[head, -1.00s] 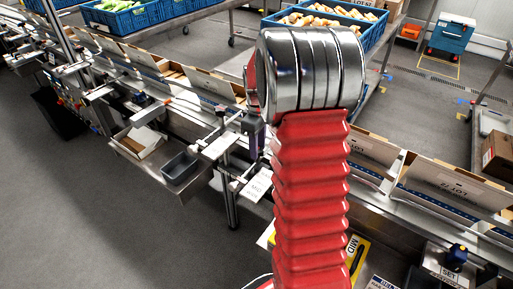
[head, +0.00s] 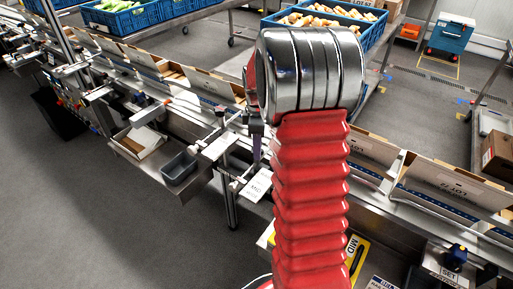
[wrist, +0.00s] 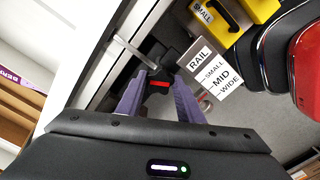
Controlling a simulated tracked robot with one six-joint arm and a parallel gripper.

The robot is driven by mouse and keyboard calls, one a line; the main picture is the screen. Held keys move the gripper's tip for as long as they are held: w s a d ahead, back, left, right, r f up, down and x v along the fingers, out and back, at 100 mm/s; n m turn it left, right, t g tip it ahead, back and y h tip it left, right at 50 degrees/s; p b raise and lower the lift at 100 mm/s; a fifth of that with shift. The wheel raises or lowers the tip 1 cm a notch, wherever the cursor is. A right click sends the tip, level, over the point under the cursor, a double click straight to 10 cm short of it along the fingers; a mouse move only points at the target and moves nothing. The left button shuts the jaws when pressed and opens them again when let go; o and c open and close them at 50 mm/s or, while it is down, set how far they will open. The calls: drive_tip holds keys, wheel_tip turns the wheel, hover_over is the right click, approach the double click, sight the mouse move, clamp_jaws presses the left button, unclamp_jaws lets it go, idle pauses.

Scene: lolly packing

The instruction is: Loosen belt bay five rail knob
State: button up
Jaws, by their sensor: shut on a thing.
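In the wrist view, the rail knob (wrist: 158,76) is dark with a red part and sits at the end of a metal rod. The two purple fingers of my gripper (wrist: 160,92) stand on either side of it, shut on it. A white scale plate (wrist: 212,75) beside it reads RAIL, SMALL, MID, WIDE. The knob is hidden there.
The belt line with upright lot cards (head: 210,86) runs diagonally across the head view. Yellow blocks (wrist: 217,20) lie near the plate in the wrist view. Grey floor (head: 90,220) is clear at left.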

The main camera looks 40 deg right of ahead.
drive_tip(key=shift+a, duration=0.15)
drive_tip(key=o, duration=1.1)
drive_tip(key=shift+c, duration=0.2)
drive_tip(key=shift+r, duration=0.1)
wheel_tip(320, 180, up, 14)
drive_tip(key=shift+f, duration=0.2)
